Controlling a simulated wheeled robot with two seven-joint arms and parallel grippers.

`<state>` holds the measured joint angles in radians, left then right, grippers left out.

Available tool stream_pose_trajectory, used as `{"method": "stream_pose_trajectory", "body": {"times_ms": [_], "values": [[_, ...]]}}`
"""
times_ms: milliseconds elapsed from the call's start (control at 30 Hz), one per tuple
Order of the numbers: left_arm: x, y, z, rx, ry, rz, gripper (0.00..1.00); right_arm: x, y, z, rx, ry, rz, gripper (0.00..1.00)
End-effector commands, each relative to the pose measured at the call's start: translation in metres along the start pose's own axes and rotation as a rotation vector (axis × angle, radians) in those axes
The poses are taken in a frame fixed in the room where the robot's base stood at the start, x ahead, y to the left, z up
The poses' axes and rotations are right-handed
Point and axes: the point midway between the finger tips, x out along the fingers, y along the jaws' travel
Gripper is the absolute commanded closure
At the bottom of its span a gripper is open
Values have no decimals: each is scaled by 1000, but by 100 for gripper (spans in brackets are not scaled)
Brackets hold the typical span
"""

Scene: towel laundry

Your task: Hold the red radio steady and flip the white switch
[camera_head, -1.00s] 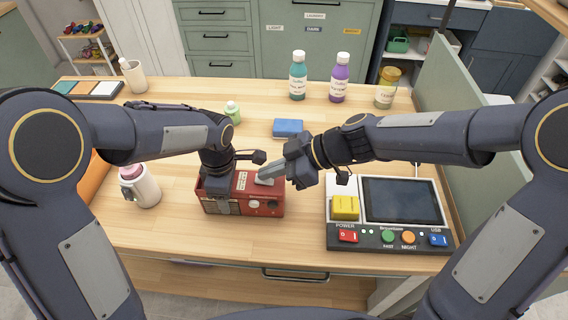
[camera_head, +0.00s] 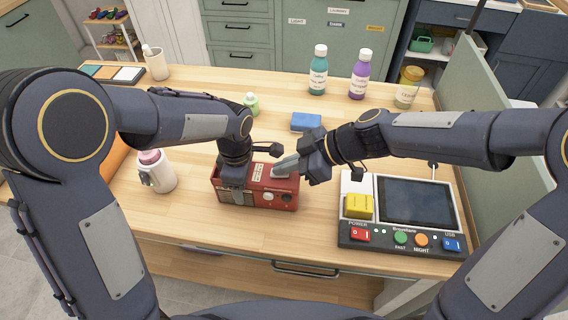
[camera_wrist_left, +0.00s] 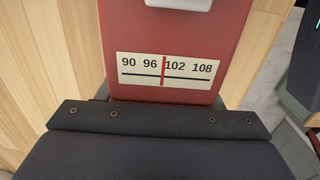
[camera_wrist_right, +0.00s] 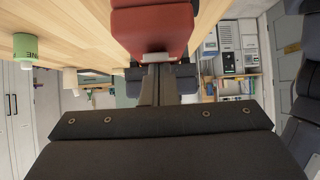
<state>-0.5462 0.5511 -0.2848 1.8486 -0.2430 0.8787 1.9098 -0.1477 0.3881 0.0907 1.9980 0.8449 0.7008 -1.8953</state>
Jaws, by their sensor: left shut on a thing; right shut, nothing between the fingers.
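The red radio (camera_head: 283,197) stands upright on the wooden table, left of the control panel. My left gripper (camera_head: 236,182) is shut on the radio's left part from above; its fingers are mostly hidden. The left wrist view shows the radio's top (camera_wrist_left: 190,40) with its dial label and part of a white switch (camera_wrist_left: 180,4). My right gripper (camera_head: 280,169) is shut and empty, its fingertips at the radio's top right, over the switch area. In the right wrist view, the fingertips meet the white switch (camera_wrist_right: 156,58) closely; touching or not I cannot tell.
A control panel (camera_head: 400,240) with a yellow block (camera_head: 359,206) stands to the right. A blue sponge-like block (camera_head: 306,122) lies behind the radio. A white bottle (camera_head: 158,175) stands left. Several bottles stand at the back. The table in front of the radio is clear.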

Motion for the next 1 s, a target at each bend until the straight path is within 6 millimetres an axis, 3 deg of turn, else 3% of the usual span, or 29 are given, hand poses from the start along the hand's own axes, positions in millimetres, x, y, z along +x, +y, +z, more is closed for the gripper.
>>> {"method": "stream_pose_trajectory", "body": {"times_ms": [233,633,767,1000], "values": [[1,-1,-2,-1,3,-3,79,-6,1,18,10,-14,4,100],[0,0,-3,0,4,-2,79,-9,1,21,14,-15,5,100],[1,0,-3,-1,5,-2,79,-27,1,20,12,-11,8,100],[1,0,-2,-2,4,-1,79,-76,1,16,3,1,10,100]]}}
